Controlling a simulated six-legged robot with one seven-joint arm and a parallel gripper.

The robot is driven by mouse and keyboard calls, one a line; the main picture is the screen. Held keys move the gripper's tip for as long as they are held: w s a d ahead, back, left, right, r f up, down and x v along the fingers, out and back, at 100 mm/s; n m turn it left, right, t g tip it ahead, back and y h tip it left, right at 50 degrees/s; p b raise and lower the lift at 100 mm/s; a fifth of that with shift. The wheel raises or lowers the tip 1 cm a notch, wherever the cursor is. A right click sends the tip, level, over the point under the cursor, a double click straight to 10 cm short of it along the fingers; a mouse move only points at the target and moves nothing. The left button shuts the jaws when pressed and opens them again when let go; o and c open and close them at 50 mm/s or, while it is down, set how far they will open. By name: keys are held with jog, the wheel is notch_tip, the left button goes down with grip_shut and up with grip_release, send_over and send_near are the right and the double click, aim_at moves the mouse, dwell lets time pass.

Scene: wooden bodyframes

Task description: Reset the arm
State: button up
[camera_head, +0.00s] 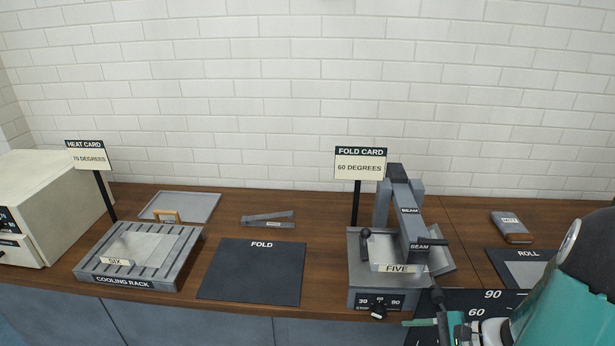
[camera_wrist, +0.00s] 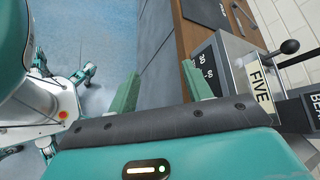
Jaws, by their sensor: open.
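My gripper (camera_wrist: 160,92) shows in the wrist view with its two green fingers apart and nothing between them. It points down past the front edge of the wooden counter, with floor and cabinet front below. In the head view my teal arm fills the lower right, and the gripper end (camera_head: 447,330) is in front of the counter, just right of the folding machine (camera_head: 375,300). A sheet marked FIVE (camera_head: 398,268) lies in that machine under the BEAM bar (camera_head: 408,225). The FIVE label also shows in the wrist view (camera_wrist: 262,88).
A cooling rack (camera_head: 128,283) with a sheet marked SIX (camera_head: 140,246) stands at left, beside a cream oven (camera_head: 45,205). A dark FOLD mat (camera_head: 252,272) is bare.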

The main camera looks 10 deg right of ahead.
jog(key=s+a+r+n+h, duration=0.2)
jog(key=a+r+n+h, duration=0.3)
jog(key=a+r+n, duration=0.3)
jog(key=s+a+r+n+g+h, duration=0.1)
jog(key=a+r+n+h, duration=0.3)
jog(key=a+r+n, duration=0.4)
notch_tip(320, 180, up, 4)
jog(key=shift+s+a+r+n+h, duration=0.1)
jog(key=shift+s+a+n+h, duration=0.35)
jog(key=shift+s, duration=0.35)
